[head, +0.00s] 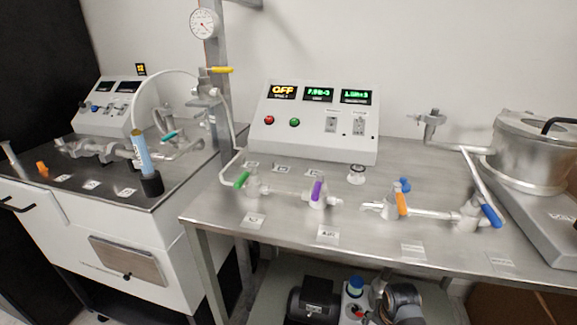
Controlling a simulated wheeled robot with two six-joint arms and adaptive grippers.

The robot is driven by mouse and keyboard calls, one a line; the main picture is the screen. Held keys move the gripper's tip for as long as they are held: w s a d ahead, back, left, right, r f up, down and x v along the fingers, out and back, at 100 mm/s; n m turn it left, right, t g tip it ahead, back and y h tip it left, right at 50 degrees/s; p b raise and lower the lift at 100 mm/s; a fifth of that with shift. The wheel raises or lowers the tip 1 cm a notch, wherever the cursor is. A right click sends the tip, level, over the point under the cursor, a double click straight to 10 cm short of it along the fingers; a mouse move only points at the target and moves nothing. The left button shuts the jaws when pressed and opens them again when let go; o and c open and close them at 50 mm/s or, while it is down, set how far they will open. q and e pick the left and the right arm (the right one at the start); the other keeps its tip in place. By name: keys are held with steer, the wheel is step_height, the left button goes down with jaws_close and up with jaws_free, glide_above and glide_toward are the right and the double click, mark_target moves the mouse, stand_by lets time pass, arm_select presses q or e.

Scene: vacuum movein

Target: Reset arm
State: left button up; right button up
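Neither of my grippers shows in the head view, and no arm can be made out for sure. The control box (315,143) stands at the back of the steel table (330,250). Its left display reads OFF, and two more displays show green digits. A row of valves stands in front of it: one with a green handle (242,179), one with a purple handle (317,190), one with an orange handle (402,203) and one with a blue handle (491,215).
A metal chamber (540,155) stands at the right. A yellow-handled valve (220,70) and a round gauge (203,23) are on the post. A second bench (60,210) with a blue cylinder (142,155) is at left. Pump-like equipment (315,303) sits below. The table's front strip holds only labels.

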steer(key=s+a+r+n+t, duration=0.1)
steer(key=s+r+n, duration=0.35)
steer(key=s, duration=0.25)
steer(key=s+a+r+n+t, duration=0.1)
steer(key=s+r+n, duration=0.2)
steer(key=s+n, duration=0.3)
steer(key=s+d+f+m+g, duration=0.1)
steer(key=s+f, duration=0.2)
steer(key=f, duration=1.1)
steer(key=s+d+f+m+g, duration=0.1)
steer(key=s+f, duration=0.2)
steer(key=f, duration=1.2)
arm_select(q)
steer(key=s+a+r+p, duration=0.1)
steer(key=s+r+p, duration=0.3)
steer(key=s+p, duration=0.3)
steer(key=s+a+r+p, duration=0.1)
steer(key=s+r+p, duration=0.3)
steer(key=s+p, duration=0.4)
steer(key=p, duration=0.7)
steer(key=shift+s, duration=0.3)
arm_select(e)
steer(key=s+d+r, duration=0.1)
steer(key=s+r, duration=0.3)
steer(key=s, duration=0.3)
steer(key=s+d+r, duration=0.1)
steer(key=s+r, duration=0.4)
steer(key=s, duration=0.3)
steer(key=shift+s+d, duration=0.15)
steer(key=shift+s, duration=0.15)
